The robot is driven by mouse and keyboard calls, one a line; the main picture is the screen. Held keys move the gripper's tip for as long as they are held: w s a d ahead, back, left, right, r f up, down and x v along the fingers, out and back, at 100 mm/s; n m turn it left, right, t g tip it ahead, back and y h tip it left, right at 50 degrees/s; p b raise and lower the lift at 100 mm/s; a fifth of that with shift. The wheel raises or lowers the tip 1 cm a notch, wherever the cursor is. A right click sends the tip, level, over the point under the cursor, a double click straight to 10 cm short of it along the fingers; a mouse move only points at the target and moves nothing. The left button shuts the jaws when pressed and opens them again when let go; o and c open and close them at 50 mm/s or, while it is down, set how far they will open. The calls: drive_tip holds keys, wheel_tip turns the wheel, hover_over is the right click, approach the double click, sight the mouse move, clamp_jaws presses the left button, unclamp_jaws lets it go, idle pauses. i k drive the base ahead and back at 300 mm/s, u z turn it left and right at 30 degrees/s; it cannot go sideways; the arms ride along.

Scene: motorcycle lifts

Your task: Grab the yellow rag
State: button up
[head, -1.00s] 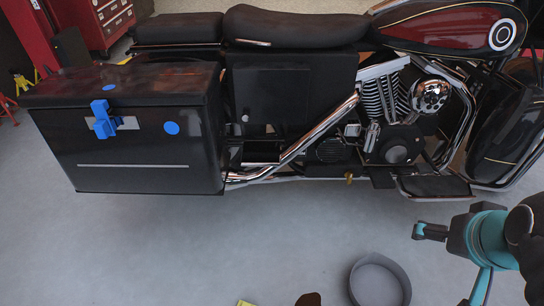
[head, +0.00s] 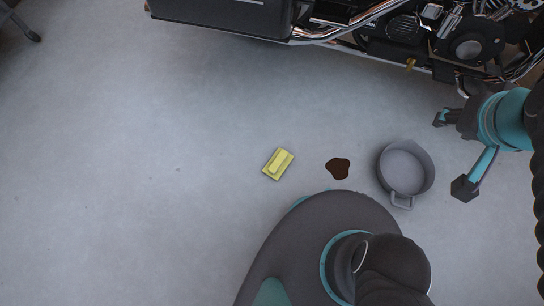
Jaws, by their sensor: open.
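The yellow rag (head: 278,164) lies folded and flat on the grey floor, near the middle of the head view. It is in plain sight, with nothing on top of it. My gripper (head: 453,153) is at the right of the view, with its two dark fingertips spread apart. It is open and empty, well to the right of the rag and not touching it.
A grey round pan (head: 406,172) with a handle stands between the stain and my gripper. The motorcycle (head: 400,28) spans the top right. The floor at left is clear.

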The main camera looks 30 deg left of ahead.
sight(278, 163)
drive_tip(key=k, duration=0.15)
drive_tip(key=z, duration=2.65)
drive_tip(key=k, duration=2.75)
drive_tip(key=u, duration=0.65)
